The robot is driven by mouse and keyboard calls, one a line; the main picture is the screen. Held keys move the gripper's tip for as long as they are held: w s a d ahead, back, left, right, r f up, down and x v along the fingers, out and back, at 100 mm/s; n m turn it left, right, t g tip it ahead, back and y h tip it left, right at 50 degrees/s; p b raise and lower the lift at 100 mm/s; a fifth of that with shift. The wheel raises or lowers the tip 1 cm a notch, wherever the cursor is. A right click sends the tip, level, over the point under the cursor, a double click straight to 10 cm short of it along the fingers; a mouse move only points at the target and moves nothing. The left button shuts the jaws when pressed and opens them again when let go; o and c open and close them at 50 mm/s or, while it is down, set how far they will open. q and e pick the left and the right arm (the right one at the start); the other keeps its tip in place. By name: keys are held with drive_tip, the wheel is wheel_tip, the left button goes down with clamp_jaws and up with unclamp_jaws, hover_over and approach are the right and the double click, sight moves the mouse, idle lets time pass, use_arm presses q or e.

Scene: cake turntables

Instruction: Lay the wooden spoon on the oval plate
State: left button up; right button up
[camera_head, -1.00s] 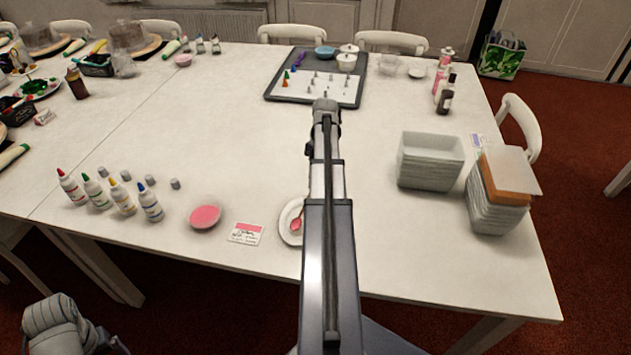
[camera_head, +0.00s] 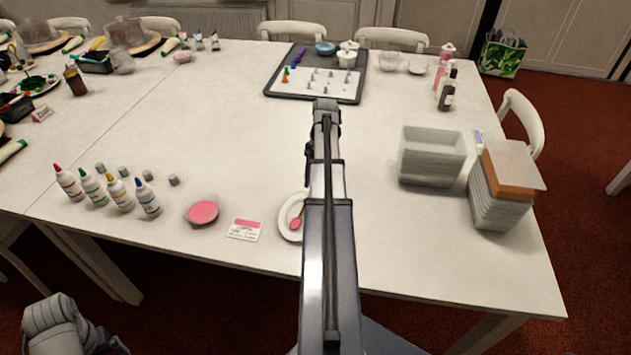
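A white plate (camera_head: 284,229), seemingly the oval plate, lies near the front edge of the table, its right part hidden behind my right arm. A small spoon-like thing with a reddish head (camera_head: 296,223) lies within the plate's rim; its thin handle runs up and right behind the arm. I cannot tell for sure that it is the wooden spoon. My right arm reaches up the middle of the view, its far end (camera_head: 326,108) well beyond the plate; its fingers cannot be made out. Part of my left arm shows at the bottom left, without a visible gripper.
Left of the plate are a card (camera_head: 245,230), a pink dish (camera_head: 203,212) and several bottles (camera_head: 120,196). A grey tray (camera_head: 366,72) with small pieces lies at the back. White containers (camera_head: 432,157) stand right. The table between is clear.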

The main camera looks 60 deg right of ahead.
drive_tip(key=shift+r, duration=0.1)
drive_tip(key=p+v, duration=0.7)
drive_tip(key=shift+d+r, duration=0.1)
drive_tip(key=shift+r, duration=0.25)
idle(0.4)
drive_tip(key=w+a+m+h, duration=0.15)
drive_tip(key=w+a, duration=0.25)
drive_tip(key=a, duration=0.5)
drive_tip(key=w+a+m+g+p, duration=0.1)
drive_tip(key=w+a+m, duration=0.25)
drive_tip(key=a, duration=0.65)
drive_tip(key=w+a+m+h, duration=0.1)
drive_tip(key=w+a+m, duration=0.1)
drive_tip(key=w+a, duration=0.5)
drive_tip(key=s+a+m, duration=0.3)
drive_tip(key=a, duration=0.7)
drive_tip(key=s+a+m+t+h, duration=0.1)
drive_tip(key=s+a+m, duration=0.2)
drive_tip(key=a, duration=0.8)
drive_tip(key=s+a+m+h+p, duration=0.1)
drive_tip(key=s+a+m, duration=0.2)
drive_tip(key=a, duration=0.8)
drive_tip(key=shift+r, duration=0.3)
